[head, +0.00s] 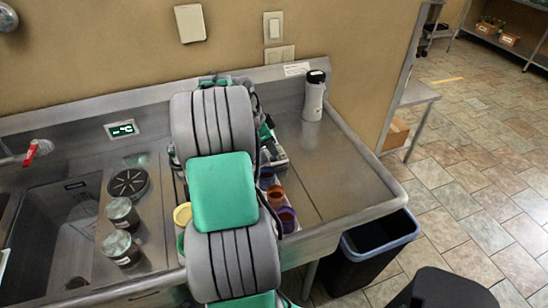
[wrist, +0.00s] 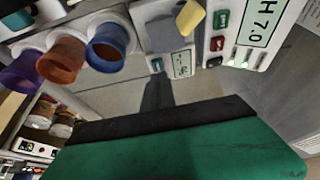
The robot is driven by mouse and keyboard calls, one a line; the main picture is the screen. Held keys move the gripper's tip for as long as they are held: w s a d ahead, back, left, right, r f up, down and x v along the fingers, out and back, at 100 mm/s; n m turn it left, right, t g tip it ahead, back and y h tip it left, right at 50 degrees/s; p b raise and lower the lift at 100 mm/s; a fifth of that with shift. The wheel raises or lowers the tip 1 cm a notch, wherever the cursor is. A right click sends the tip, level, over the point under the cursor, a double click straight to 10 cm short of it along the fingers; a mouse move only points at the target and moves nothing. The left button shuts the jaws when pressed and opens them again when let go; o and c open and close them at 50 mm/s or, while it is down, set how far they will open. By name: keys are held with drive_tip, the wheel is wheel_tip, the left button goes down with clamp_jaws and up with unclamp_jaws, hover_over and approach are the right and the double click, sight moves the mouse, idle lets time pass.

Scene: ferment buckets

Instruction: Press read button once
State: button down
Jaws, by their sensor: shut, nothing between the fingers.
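A white meter (wrist: 245,30) with a display ending in "H 7.0" stands at the upper right of the wrist view. My gripper (wrist: 156,92) shows as a narrow dark shape beyond my green and black hand, shut and empty, below the devices. In the head view my arm hides the gripper and most of the meter (head: 273,152).
Purple, orange (wrist: 62,58) and blue (wrist: 108,42) cups stand left of the devices. The steel sink counter (head: 335,170) is clear at right, with a white bottle (head: 313,100) at its back. Two jars (head: 121,248) and a wall display (head: 122,129) are at left.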

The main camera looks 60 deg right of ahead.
sight(272, 158)
drive_tip(key=shift+f+b, duration=0.75)
drive_tip(key=shift+f, duration=0.15)
drive_tip(key=shift+r, duration=0.15)
drive_tip(key=shift+r+p, duration=2.1)
drive_tip(key=shift+r, duration=0.8)
